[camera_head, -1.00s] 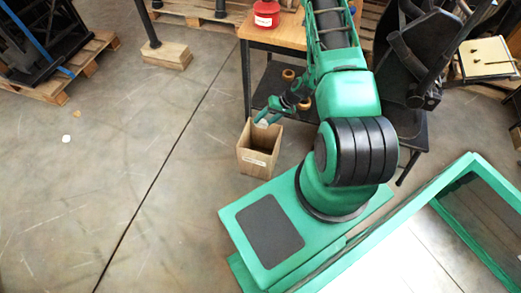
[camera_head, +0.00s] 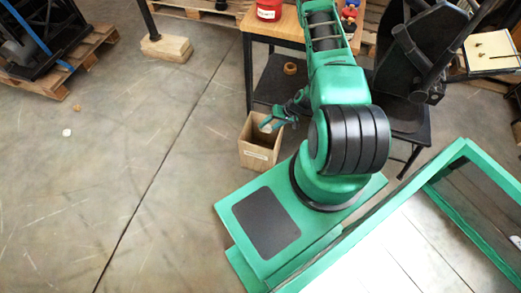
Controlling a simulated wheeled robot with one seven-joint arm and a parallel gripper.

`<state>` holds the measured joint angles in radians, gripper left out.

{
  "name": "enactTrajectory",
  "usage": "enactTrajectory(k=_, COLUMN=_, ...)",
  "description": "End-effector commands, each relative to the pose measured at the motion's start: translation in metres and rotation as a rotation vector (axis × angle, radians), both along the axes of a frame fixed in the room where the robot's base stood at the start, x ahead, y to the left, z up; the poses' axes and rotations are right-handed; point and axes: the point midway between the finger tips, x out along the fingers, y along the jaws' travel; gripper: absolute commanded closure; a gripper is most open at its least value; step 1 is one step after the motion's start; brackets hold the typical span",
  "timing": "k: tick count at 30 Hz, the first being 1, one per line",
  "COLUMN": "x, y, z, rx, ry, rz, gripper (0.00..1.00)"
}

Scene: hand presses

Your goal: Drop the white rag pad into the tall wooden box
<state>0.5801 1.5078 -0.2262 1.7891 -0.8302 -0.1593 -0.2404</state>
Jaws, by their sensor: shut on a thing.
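The tall wooden box (camera_head: 257,157) stands open-topped on the floor left of my green base, with a pale label on its front. My gripper (camera_head: 268,125) is over the box's opening, tilted down and to the left. It is shut on a small pale thing (camera_head: 266,128), which looks like the white rag pad, held at the level of the box mouth. It is too small to tell whether the pad touches the box wall. The inside bottom of the box is hidden.
A workbench (camera_head: 283,28) with a red can (camera_head: 269,9) stands behind the box, with a lower shelf holding a wooden ring (camera_head: 290,69). A small white scrap (camera_head: 66,132) lies on the open floor at left. Pallets (camera_head: 85,55) stand at the far left.

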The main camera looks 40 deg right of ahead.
Motion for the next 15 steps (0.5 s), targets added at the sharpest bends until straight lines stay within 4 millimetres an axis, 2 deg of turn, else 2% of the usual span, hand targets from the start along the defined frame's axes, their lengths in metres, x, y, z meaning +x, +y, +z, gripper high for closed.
enactTrajectory(k=11, x=0.0000, y=0.0002, z=-0.0042, rx=0.000, ry=0.000, rz=0.000, gripper=0.70)
enactTrajectory(k=12, x=0.0000, y=0.0002, z=-0.0041, rx=0.000, ry=0.000, rz=0.000, gripper=0.45)
enactTrajectory(k=14, x=0.0001, y=0.0003, z=-0.0040, rx=0.000, ry=0.000, rz=0.000, gripper=0.31)
enactTrajectory(k=15, x=0.0000, y=0.0004, z=-0.0041, rx=0.000, ry=0.000, rz=0.000, gripper=0.31)
